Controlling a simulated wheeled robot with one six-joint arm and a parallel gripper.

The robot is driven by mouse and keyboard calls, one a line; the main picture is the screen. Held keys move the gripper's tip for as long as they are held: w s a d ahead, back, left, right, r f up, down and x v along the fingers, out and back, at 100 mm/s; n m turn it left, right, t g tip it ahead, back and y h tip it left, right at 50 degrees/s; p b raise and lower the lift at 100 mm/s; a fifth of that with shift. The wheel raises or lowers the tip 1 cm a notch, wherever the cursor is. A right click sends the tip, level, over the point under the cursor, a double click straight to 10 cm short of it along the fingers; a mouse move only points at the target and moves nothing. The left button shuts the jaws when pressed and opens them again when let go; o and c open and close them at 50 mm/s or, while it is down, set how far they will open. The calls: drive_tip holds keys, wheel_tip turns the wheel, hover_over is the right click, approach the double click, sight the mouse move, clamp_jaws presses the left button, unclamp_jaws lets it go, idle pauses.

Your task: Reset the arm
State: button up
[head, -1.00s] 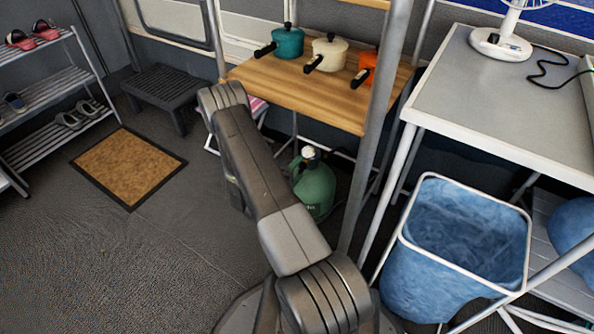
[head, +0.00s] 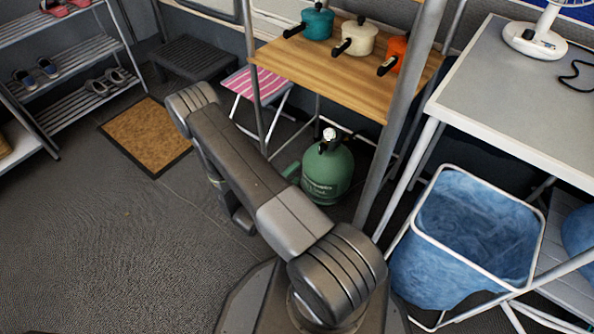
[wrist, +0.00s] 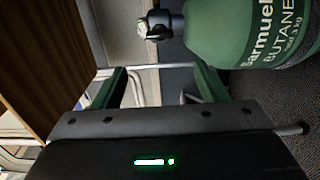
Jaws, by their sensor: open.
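My arm (head: 235,165) reaches out from the lower middle of the head view, its elbow raised and bent, with the forearm going down on the far side. My gripper is mostly hidden behind the arm there. In the wrist view my gripper (wrist: 162,82) is open, its two green fingers wide apart with nothing held between them. A green butane bottle (wrist: 245,32) is close beyond the right finger. In the head view the bottle (head: 328,172) stands on the floor right of my arm.
A wooden-topped shelf (head: 300,72) holds teal, cream and orange pots. Shoe rack (head: 75,62) and doormat (head: 147,135) are left; the floor at lower left is clear.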

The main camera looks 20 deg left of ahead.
drive_tip(key=shift+w, duration=0.1)
drive_tip(key=b+x, duration=0.3)
drive_tip(key=x, duration=1)
drive_tip(key=shift+w+d, duration=0.2)
drive_tip(key=shift+w, duration=0.15)
drive_tip(key=shift+r, duration=0.1)
drive_tip(key=p, duration=0.3)
approach(320, 150)
drive_tip(key=b+x, duration=0.1)
drive_tip(key=x, duration=0.2)
drive_tip(key=b+x, duration=0.1)
drive_tip(key=x, duration=0.2)
drive_tip(key=b+x, duration=0.1)
drive_tip(key=x, duration=0.2)
drive_tip(key=shift+w+a+f+b, duration=0.1)
drive_tip(key=shift+w+f+b, duration=0.25)
drive_tip(key=shift+w, duration=0.1)
drive_tip(key=shift+s+r+m+p, duration=0.1)
drive_tip(key=shift+m+p, duration=0.7)
drive_tip(key=shift+m, duration=2.15)
drive_tip(key=shift+s+r+m+p, duration=0.15)
drive_tip(key=shift+m+p, duration=0.7)
drive_tip(key=shift+m, duration=2.05)
drive_tip(key=shift+r+m+p, duration=0.1)
drive_tip(key=shift+m+p, duration=0.7)
drive_tip(key=shift+m, duration=2.15)
